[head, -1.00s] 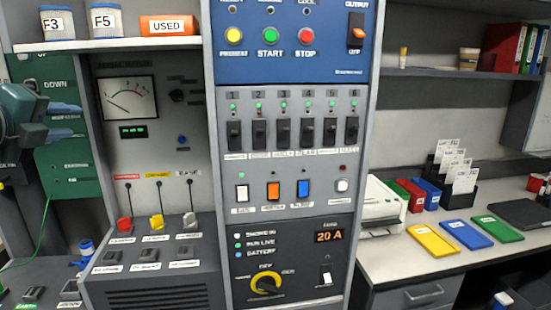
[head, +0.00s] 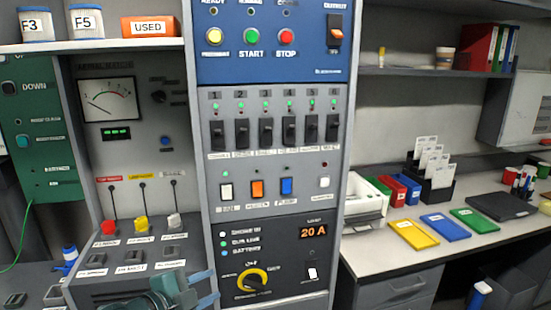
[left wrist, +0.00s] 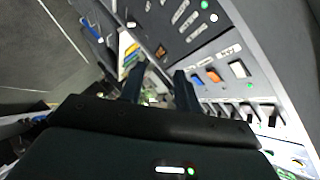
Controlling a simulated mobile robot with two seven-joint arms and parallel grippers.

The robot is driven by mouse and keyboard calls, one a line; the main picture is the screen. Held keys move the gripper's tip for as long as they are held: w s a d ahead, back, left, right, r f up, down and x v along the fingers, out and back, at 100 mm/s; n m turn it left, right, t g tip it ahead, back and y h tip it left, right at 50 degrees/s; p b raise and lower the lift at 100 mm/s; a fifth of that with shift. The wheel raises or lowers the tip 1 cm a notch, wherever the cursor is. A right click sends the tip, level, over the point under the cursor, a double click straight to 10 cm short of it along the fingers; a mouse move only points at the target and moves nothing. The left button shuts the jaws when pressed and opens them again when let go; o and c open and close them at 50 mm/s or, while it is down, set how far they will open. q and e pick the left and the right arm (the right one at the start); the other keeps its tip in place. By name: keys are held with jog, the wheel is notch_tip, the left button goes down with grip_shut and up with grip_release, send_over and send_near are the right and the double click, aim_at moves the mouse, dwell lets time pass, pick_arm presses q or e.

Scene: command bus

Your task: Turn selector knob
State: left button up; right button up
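The selector knob (head: 252,281) is a black knob with a yellow ring, low on the dark lower panel of the central console in the head view. Small white position labels surround it, one of them reading OFF. My left gripper (head: 214,286) comes in from the bottom left, with its blue-grey fingers apart and pointing right toward the knob. A gap shows between fingertips and knob, and nothing is between the fingers. In the left wrist view the two dark fingers (left wrist: 159,88) are also spread and empty. I cannot make out the knob there.
Above the knob are an orange 20 A display (head: 313,232) and rocker switches (head: 257,188). A white switch (head: 312,273) sits to its right. Red, yellow and white levers (head: 141,223) stand on the left console.

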pick_arm(q)
jog(key=s+a+f+n+g+y, duration=0.1)
jog(key=s+f+n+y, duration=0.4)
jog(key=s+f+n, duration=1)
jog(key=s+f, duration=0.7)
jog(key=s, duration=0.1)
jog(key=shift+f+g, duration=0.25)
jog(key=shift+g, duration=0.15)
grip_shut()
